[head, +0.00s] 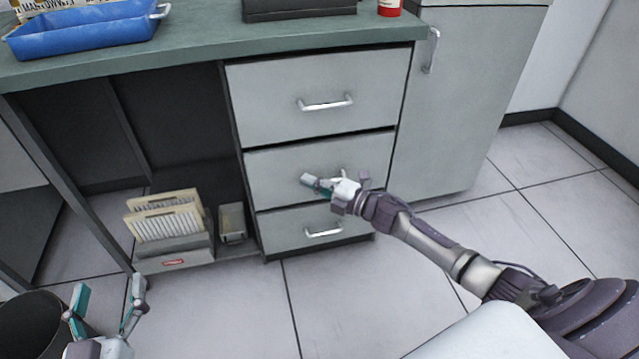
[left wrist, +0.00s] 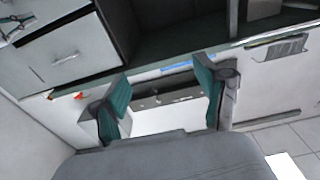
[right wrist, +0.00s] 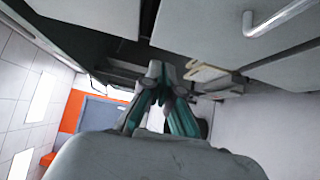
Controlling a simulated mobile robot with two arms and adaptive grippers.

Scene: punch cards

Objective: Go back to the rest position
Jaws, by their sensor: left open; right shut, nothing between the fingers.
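My left gripper (head: 108,308) is low at the bottom left of the head view. Its two fingers stand apart with nothing between them, and they also show apart in the left wrist view (left wrist: 163,100). My right gripper (head: 310,181) reaches in from the right, in front of the middle drawer (head: 270,185) of the desk. Its fingers are together and empty, as the right wrist view (right wrist: 160,85) also shows. The right arm hides part of the middle drawer and its handle. I cannot tell whether the fingertips touch the drawer front.
The green-topped desk (head: 200,58) holds a blue tray (head: 90,32), a dark box (head: 300,8) and a red item (head: 390,8). The top drawer (head: 320,90) and bottom drawer (head: 300,228) look closed. A card rack (head: 175,255) stands below. A dark bin (head: 30,325) is beside my left gripper.

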